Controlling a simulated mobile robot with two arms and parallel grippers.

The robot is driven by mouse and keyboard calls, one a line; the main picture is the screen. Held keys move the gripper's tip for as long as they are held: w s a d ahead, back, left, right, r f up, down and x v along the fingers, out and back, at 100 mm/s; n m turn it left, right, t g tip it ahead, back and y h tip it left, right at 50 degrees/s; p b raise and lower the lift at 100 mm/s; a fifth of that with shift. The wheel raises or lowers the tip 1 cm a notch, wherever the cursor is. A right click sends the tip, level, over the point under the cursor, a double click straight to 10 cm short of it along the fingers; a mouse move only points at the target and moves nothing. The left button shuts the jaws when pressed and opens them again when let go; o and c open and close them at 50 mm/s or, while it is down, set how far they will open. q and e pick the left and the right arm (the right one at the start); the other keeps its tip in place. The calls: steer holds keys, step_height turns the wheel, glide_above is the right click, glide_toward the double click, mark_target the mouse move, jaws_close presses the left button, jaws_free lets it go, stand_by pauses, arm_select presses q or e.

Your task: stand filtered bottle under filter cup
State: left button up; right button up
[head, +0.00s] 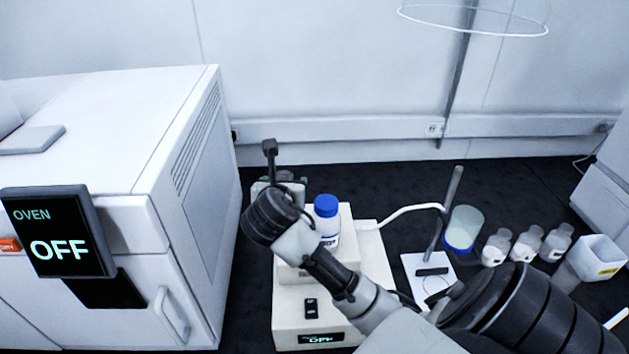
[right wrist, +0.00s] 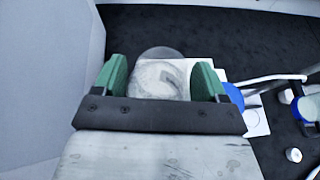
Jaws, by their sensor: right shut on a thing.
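My right arm reaches in from the lower right, and its gripper (head: 277,188) is at the left of the white bench device. In the right wrist view, the green fingers (right wrist: 168,82) are shut on a rounded, see-through and whitish thing (right wrist: 158,68), which looks like a bottle. The arm mostly hides it in the head view. The filter cup appears to be the clear cup with a blue base (head: 464,226), beside a stand rod (head: 447,205) at the right. A blue-capped white bottle (head: 326,218) stands on the device. My left gripper is not in view.
The white device (head: 288,310) shows OFF, and a white tube (head: 410,208) runs from it toward the stand. Several small bottles (head: 527,245) and a white bin (head: 598,258) stand right of the cup. An oven (head: 150,160) stands at the left. Dark bench is clear behind.

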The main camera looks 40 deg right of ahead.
steer(key=w+d+r+m+g+h+p, duration=0.25)
steer(key=d+r+m+g, duration=0.2)
steer(key=d, duration=0.25)
step_height(320, 180, down, 11)
steer(key=g, duration=0.1)
steer(key=shift+r+m+p, duration=0.2)
steer(key=shift+m+p, duration=0.1)
steer(key=shift+m, duration=0.15)
steer(key=shift+s+f+h, duration=0.1)
steer(key=shift+f+h, duration=0.05)
steer(key=shift+h, duration=0.1)
steer(key=o, duration=1.1)
steer(key=shift+a, duration=0.1)
